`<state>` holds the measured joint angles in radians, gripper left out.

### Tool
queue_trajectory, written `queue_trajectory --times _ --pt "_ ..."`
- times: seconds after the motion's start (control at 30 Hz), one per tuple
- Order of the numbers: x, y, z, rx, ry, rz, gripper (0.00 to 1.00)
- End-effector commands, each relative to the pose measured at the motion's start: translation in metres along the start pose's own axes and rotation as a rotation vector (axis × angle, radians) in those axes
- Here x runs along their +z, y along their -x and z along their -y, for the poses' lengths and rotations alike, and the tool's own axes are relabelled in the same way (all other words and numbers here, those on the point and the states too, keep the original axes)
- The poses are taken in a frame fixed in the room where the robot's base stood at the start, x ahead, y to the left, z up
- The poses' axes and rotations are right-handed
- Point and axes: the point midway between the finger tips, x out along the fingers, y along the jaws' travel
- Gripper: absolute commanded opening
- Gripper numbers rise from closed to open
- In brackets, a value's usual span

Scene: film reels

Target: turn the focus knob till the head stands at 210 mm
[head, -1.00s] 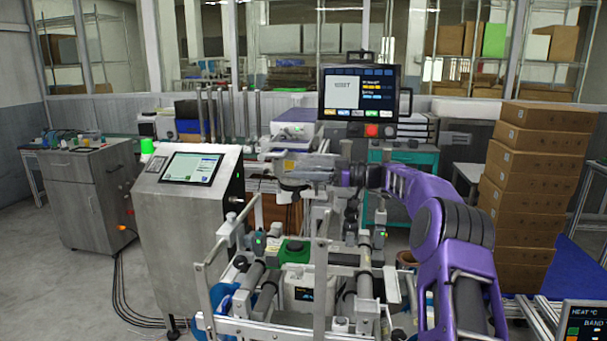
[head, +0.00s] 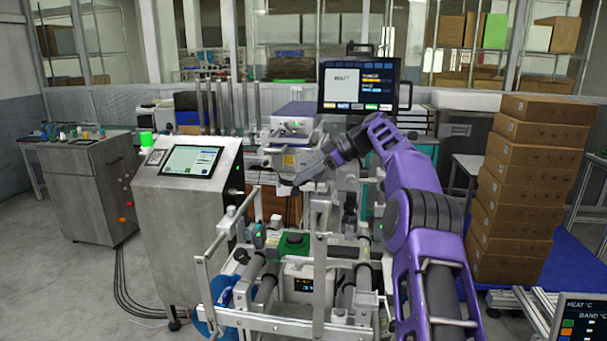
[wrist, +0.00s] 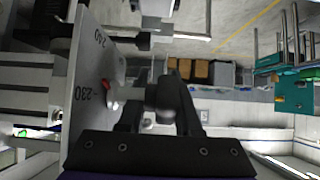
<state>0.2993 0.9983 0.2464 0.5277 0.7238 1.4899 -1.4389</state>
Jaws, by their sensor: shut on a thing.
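My gripper (wrist: 158,92) is closed around a dark round knob (wrist: 163,96), seen end-on between its two fingers in the wrist view. Beside it on the left is a pale scale plate (wrist: 88,125) with sideways numbers. A red pointer (wrist: 107,84) sits close to the 230 mark. In the head view my gripper (head: 298,182) reaches down and left in front of a white machine head (head: 288,160). The knob is hidden there.
A metal frame with rails and rollers (head: 320,255) stands below my arm. A monitor (head: 358,88) is above and behind. A steel console with a screen (head: 190,215) is at the left, and stacked cartons (head: 520,190) stand at the right. Open floor lies at the far left.

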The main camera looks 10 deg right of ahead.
Motion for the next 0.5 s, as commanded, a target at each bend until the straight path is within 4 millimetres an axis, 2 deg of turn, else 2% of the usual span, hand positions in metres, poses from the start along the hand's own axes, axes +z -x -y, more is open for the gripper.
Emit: queue_trajectory --times 0.5 --pt "-0.0045 0.0023 0.0034 -0.008 0.007 0.050 0.00"
